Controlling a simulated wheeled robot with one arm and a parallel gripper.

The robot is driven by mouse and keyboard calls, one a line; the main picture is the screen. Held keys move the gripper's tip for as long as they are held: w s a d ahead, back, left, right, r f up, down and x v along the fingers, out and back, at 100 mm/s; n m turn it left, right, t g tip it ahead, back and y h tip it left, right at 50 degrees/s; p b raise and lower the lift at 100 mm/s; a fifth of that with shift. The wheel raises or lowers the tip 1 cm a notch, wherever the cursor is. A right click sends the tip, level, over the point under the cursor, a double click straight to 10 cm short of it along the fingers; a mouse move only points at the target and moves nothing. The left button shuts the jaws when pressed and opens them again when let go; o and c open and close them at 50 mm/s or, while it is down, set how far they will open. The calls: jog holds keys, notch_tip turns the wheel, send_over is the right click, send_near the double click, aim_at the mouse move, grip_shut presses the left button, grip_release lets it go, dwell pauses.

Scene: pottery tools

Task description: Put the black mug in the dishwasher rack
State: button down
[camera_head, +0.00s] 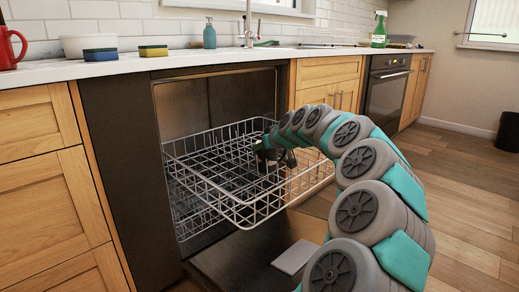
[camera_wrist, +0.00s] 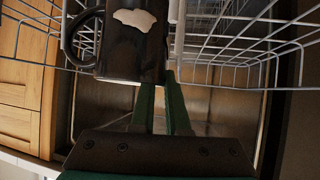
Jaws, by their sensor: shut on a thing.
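The black mug (camera_wrist: 122,52) fills the upper middle of the wrist view. It is dark with a pale patch on its side, and its handle points left. My gripper (camera_wrist: 165,82) is shut on the mug, its green fingers reaching one edge of it. In the head view my gripper (camera_head: 272,158) is at the pulled-out upper dishwasher rack (camera_head: 225,203), over its middle to right part. Dark gripper and mug blend there, so I cannot tell whether the mug touches the wires.
The dishwasher door (camera_head: 235,268) is folded down below the rack. The rack's left part looks empty.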

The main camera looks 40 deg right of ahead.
jog(key=c, duration=0.9)
grip_release()
jog(key=shift+o, duration=0.2)
jog(key=d+v, duration=0.1)
jog(key=v, duration=1.1)
jog(key=shift+a+p, duration=0.45)
jog(key=shift+a, duration=0.05)
